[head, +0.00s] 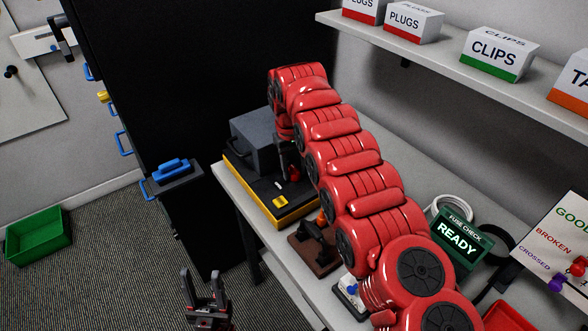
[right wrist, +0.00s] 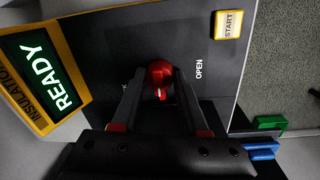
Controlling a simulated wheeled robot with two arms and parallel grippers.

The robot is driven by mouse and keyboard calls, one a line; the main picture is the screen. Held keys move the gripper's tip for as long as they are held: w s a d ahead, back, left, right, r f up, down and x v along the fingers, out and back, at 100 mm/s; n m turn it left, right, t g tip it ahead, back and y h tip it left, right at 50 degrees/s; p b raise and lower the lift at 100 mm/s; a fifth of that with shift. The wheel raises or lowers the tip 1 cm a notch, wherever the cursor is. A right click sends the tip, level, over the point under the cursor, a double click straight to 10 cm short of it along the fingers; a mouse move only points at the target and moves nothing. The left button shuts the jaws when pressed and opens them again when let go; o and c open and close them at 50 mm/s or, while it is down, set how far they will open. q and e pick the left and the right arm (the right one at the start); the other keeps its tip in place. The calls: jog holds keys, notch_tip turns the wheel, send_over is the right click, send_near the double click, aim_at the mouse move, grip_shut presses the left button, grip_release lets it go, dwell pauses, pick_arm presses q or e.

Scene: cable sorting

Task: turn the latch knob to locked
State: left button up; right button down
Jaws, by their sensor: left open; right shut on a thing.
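The red latch knob (right wrist: 158,76) sits on a black panel (right wrist: 190,30) between the fingertips of my right gripper (right wrist: 160,82), which is shut on it. A small white mark shows on the knob. The word OPEN is printed to the right of it; a label on its left is mostly hidden by a finger. In the head view the knob (head: 294,173) shows as a small red spot on the yellow-edged tester (head: 258,205), beside my right gripper (head: 286,162), partly covered by my red arm. My left gripper (head: 206,286) is open and empty above the floor.
A yellow START button (right wrist: 229,24) is on the panel. An INSULATION READY display (right wrist: 45,80) stands at the left in the wrist view. A grey box part (head: 265,140) rises behind the panel. A FUSE CHECK display (head: 460,238) stands right of my arm.

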dwell(0.3)
jog(key=shift+c, duration=2.2)
grip_release()
jog(key=shift+r, duration=0.1)
notch_tip(320, 180, up, 17)
jog(key=p, duration=1.4)
jog(key=shift+s+a+p, duration=0.2)
jog(key=shift+a+p, duration=0.2)
jog(key=shift+a, duration=0.05)
